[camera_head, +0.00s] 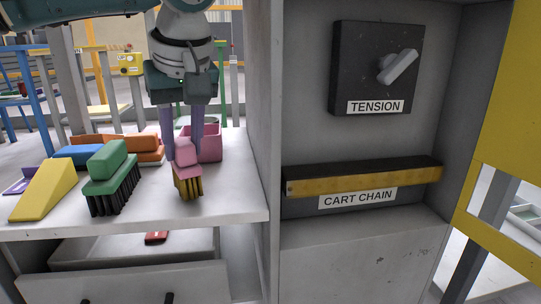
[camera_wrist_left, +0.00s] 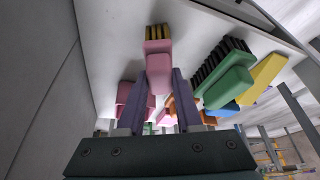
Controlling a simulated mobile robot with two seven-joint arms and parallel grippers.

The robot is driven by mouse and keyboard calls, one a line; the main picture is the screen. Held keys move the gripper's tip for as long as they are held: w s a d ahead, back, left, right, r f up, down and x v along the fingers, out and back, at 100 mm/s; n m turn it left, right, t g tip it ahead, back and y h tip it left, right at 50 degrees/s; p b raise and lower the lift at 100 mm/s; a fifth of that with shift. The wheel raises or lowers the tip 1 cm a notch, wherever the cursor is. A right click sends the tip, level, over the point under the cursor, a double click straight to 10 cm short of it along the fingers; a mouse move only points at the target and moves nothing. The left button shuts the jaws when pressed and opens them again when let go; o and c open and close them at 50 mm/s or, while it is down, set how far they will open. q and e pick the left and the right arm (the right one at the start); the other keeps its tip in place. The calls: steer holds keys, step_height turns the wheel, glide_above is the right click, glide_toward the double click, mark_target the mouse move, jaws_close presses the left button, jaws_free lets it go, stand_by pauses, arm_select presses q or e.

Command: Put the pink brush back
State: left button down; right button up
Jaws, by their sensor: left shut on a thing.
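The pink brush (camera_head: 184,153), with yellow-brown bristles pointing down, is near the front edge of the stone slab (camera_head: 235,208). My left gripper (camera_head: 182,150) reaches down from above, its two purple fingers shut on the brush's pink handle. In the left wrist view the brush (camera_wrist_left: 157,52) sits between the fingertips (camera_wrist_left: 160,78), bristles pointing away. I cannot tell whether the bristles touch the slab. A pink open-topped box (camera_head: 210,143) stands just behind and right of the brush. My right gripper is not in view.
A green brush (camera_head: 110,168) with black bristles and a yellow wedge (camera_head: 45,190) stand to the left. Blue (camera_head: 80,154) and orange (camera_head: 145,150) pieces lie behind. A grey wall (camera_head: 258,110) bounds the slab's right side. An open drawer (camera_head: 125,283) is below.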

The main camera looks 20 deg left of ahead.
arm_select(q)
steer(key=shift+f, duration=0.7)
steer(key=shift+r, duration=0.15)
steer(key=c, duration=0.6)
jaws_free()
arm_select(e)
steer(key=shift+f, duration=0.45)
arm_select(q)
steer(key=shift+r, duration=0.1)
